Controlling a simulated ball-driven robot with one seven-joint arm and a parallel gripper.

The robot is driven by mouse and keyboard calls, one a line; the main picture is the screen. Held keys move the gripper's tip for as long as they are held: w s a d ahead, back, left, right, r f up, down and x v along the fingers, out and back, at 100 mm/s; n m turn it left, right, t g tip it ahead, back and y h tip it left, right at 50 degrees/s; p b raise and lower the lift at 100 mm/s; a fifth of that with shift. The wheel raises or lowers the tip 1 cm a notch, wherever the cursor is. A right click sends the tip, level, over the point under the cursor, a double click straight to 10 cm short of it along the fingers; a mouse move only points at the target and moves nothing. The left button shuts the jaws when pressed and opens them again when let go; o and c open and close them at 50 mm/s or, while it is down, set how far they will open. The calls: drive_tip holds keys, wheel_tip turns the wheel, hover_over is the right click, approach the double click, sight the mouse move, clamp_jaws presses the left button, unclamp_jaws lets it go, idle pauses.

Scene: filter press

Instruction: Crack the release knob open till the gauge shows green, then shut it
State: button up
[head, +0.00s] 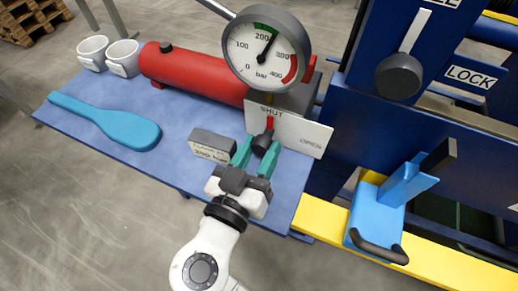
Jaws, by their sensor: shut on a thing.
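The round pressure gauge (267,52) stands at the top centre. Its dark needle points up and right, a little past 200, at or near the right end of the green band. Below it is a pale plate (300,133) marked SHUT and OPEN. The dark release knob (262,142) sits in front of this plate, with a red pointer (270,122) directed up toward SHUT. My gripper (257,155) has its green fingers on either side of the knob and is shut on it. The fingers hide part of the knob.
A grey labelled block (212,146) lies left of my gripper. A blue paddle (110,122), two white cups (108,57) and a red cylinder (195,75) are on the blue table (182,120). A blue handled part (378,215) and LOCK panel (470,76) are at right.

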drive_tip(key=o, duration=0.8)
drive_tip(key=shift+c, duration=0.2)
drive_tip(key=v, duration=1.1)
drive_tip(key=shift+b, duration=0.3)
